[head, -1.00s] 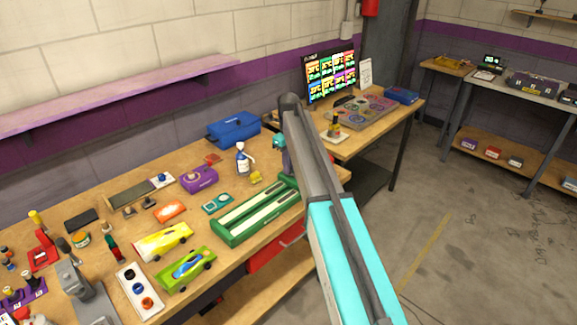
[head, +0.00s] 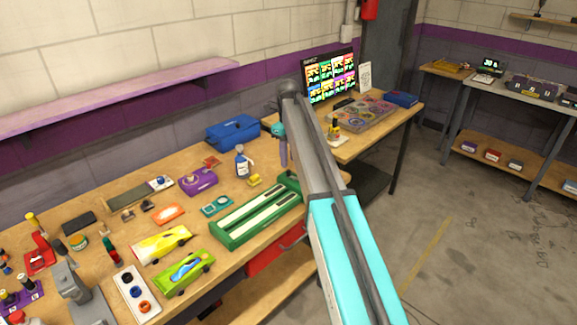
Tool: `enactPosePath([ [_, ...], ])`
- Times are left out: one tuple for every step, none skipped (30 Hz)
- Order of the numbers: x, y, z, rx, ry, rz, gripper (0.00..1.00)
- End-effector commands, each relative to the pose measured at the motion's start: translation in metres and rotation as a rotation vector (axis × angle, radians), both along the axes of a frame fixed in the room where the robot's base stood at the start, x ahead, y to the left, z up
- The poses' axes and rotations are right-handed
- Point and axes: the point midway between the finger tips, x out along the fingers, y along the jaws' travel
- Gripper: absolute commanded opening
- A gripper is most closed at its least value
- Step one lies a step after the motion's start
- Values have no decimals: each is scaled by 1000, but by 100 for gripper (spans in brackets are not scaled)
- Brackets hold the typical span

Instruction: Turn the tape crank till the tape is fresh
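A long green tray (head: 232,237) with two pale strips running along it lies near the front edge of the workbench; it may hold the tape. I cannot make out a crank on it, and its far right end sits close behind my arm. My arm reaches across the picture from the lower right. My gripper (head: 284,158) points down beyond the tray's far end, apart from it, mostly hidden behind my arm. Only a narrow greyish-purple part of it shows, so whether it is open or shut is unclear.
A spray bottle (head: 242,162), a purple box (head: 198,182), a blue case (head: 232,132) and yellow (head: 160,245) and lime (head: 184,273) cars crowd the bench. A lit screen (head: 330,76) stands on the far table. The floor at right is clear.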

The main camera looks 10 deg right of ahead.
Motion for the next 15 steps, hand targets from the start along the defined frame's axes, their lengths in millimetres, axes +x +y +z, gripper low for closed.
enactPosePath([
  [1,0,6,0,-3,0,32],
  [1,0,11,0,-3,0,32],
  [1,0,17,0,-1,0,32],
  [1,0,21,0,-1,0,32],
  [1,0,25,0,-1,0,32],
  [1,0,30,0,-3,0,32],
  [1,0,35,0,-3,0,32],
  [1,0,39,-1,-2,0,32],
  [1,0,45,0,-1,0,32],
  [1,0,49,0,-1,0,32],
  [1,0,53,-1,-2,0,32],
  [1,0,59,-1,-2,0,32],
  [1,0,63,0,-1,0,32],
  [1,0,66,0,-1,0,32],
  [1,0,70,0,-1,0,32],
])
